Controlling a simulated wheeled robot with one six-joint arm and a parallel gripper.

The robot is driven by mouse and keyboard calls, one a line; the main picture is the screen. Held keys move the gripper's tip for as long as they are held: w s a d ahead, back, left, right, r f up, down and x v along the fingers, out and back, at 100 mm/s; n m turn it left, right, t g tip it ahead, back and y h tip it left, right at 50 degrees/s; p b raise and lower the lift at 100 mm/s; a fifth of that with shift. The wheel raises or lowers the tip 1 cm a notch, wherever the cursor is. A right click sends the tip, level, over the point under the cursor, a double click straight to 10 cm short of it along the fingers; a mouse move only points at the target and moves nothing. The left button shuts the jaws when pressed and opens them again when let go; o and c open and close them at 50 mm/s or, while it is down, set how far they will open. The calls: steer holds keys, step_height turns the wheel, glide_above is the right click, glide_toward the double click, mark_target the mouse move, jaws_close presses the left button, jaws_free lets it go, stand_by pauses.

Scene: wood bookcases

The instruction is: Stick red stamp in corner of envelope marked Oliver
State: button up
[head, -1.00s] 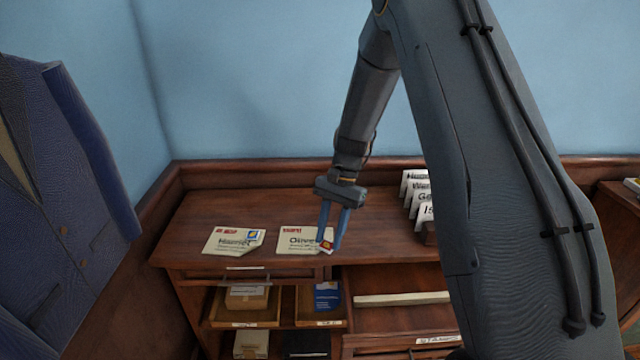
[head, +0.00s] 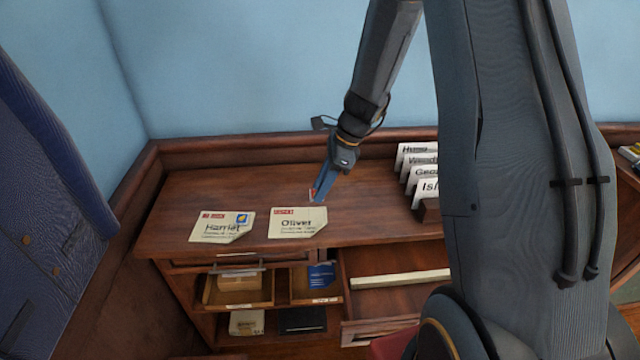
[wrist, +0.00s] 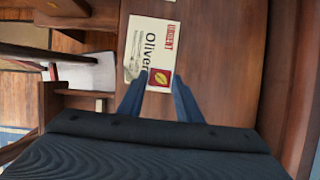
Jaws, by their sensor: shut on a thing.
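The envelope marked Oliver (head: 290,228) lies flat on the desk top, with a small red label at its upper left. It also shows in the wrist view (wrist: 150,42), turned sideways. My gripper (head: 316,198) is at the envelope's upper right corner in the head view. It is shut on the red stamp (wrist: 159,79), which has a yellow emblem. In the wrist view the stamp overlaps the envelope's near edge. I cannot tell whether it touches the paper. In the head view only a thin red edge of the stamp (head: 312,193) shows.
The envelope marked Harriet (head: 215,231) lies to the left, with a blue and yellow stamp in its upper right corner. A rack of upright name cards (head: 425,187) stands at the right. Below are open drawers (head: 395,281). A blue jacket (head: 45,200) hangs at the left.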

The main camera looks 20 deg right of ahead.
steer(key=shift+f+b, duration=2.4)
steer(key=shift+f, duration=0.9)
steer(key=o, duration=1.5)
steer(key=shift+r, duration=0.1)
steer(key=shift+r+p, duration=3.25)
steer(key=shift+r, duration=0.2)
